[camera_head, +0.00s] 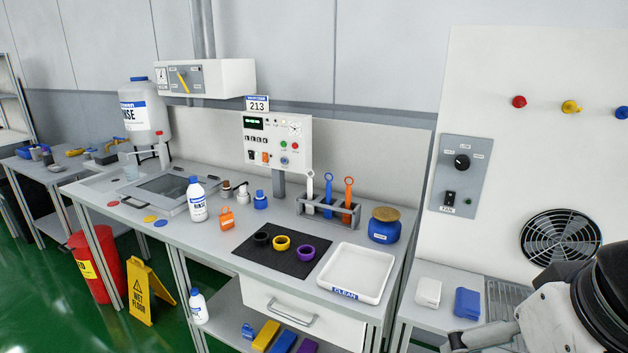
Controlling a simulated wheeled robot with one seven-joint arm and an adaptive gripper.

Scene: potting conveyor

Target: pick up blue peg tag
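A small flat blue disc (160,223), which looks like the blue peg tag, lies on the front left part of the grey bench (225,240). A yellow disc (150,218) lies close beside it, and a red disc (113,203) lies farther left. Red (519,101), yellow (571,107) and blue (621,112) pegs stick out of the white wall panel at the right. Part of my arm shows at the lower right, far from the discs. A grey end piece (482,337) there may be my gripper; its fingers cannot be made out clearly.
A white rinse bottle (198,200) and orange bottle (227,218) stand right of the discs. A sink (165,190) lies behind them. A tool rack (328,211), black mat (270,257) and white tray (357,272) fill the right side. A yellow floor sign (147,290) stands before the bench.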

